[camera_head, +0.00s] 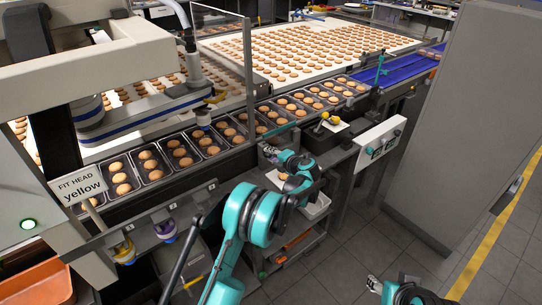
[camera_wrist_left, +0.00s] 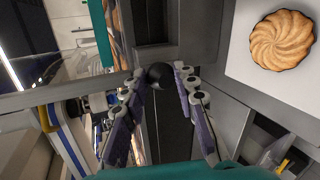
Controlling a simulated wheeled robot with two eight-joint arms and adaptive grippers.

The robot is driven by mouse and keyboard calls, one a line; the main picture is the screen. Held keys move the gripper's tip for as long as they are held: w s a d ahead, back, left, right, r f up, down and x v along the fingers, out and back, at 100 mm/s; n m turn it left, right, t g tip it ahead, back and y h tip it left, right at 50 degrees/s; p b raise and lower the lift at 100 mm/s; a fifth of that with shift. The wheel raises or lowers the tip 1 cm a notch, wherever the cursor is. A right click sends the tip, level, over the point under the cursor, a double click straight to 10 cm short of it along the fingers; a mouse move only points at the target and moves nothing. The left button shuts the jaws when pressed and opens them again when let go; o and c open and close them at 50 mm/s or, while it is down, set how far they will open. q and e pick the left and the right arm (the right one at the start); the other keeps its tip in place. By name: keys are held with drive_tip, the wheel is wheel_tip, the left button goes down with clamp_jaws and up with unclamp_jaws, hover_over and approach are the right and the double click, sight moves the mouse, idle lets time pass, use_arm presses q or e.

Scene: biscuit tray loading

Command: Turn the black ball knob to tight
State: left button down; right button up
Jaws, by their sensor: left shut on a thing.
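The black ball knob (camera_wrist_left: 157,75) shows in the left wrist view between my left gripper's fingertips. In the head view it is hidden by the gripper. My left gripper (camera_head: 268,150) reaches to the near edge of the conveyor, and its fingers (camera_wrist_left: 164,82) are closed around the knob. Which way the knob is turned cannot be told. My right gripper (camera_head: 374,285) shows only in part at the bottom of the head view, away from the line. Its opening cannot be made out.
Black trays of biscuits (camera_head: 180,152) line the conveyor behind my left gripper. A sign (camera_head: 78,185) reads "FIT HEAD yellow". A single biscuit (camera_wrist_left: 281,40) lies on a white surface beside the gripper. A grey cabinet (camera_head: 465,120) stands at the right, with open floor before it.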

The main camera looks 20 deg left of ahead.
use_arm(q)
drive_tip(key=shift+w+m, duration=0.1)
drive_tip(key=shift+m, duration=0.3)
idle(0.3)
drive_tip(key=c, duration=1.2)
unclamp_jaws()
drive_tip(key=v, duration=1.2)
drive_tip(key=shift+w+d+r, duration=0.1)
drive_tip(key=shift+w+d, duration=0.05)
